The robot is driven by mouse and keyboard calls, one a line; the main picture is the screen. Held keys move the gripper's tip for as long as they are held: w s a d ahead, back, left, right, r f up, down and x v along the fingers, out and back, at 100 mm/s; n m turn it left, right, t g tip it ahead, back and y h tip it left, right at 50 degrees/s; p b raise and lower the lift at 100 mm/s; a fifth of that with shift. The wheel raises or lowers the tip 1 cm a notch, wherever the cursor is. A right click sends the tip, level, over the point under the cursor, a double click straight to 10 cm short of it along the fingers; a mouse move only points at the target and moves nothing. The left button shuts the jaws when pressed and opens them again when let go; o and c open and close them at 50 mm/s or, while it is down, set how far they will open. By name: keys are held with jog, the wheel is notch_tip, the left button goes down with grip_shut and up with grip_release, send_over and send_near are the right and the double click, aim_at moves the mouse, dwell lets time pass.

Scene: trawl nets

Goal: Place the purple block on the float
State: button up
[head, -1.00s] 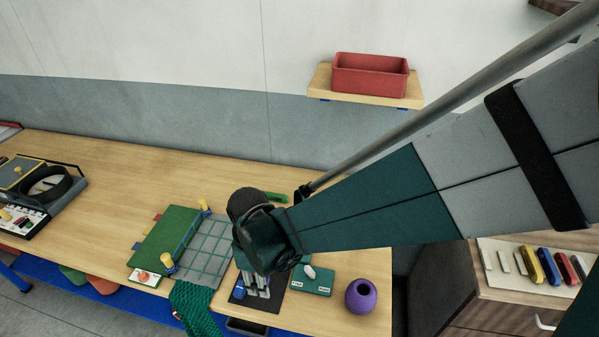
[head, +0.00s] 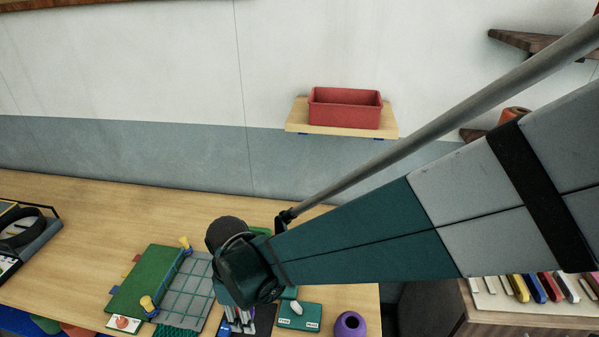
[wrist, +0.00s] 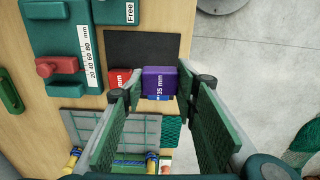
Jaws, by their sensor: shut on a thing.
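The purple block (wrist: 158,79) shows at the fingertips of my gripper (wrist: 160,89) in the wrist view. My gripper is shut on it. A blue face marked "35 mm" (wrist: 158,96) shows directly below it; I cannot tell whether this is a separate block. In the head view my gripper (head: 239,318) is low over the bench, and the purple block cannot be made out there. A round purple thing with a dark hole (head: 350,325), possibly the float, stands to its right, cut by the frame's bottom edge.
A red block (wrist: 119,78) lies just left of the purple one, beside a black mat (wrist: 140,48). A teal gauge board (head: 299,316) lies right of my gripper. A green board (head: 143,280) and a grey grid (head: 184,290) lie left. A red bin (head: 345,109) stands on a wall shelf.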

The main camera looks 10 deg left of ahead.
jog(key=shift+d, duration=0.1)
jog(key=w+d+r+p, duration=0.2)
jog(key=d+r, duration=0.1)
jog(key=d, duration=0.4)
jog(key=w+d+r+p, duration=0.1)
jog(key=w+d+r, duration=0.15)
jog(key=d, duration=0.45)
notch_tip(320, 180, up, 4)
jog(key=p, duration=0.3)
send_over(352, 322)
jog(key=shift+r, duration=0.1)
jog(key=shift+f, duration=3.15)
jog(key=shift+f+b, duration=0.3)
jog(key=shift+f, duration=1.55)
jog(key=shift+f, duration=0.2)
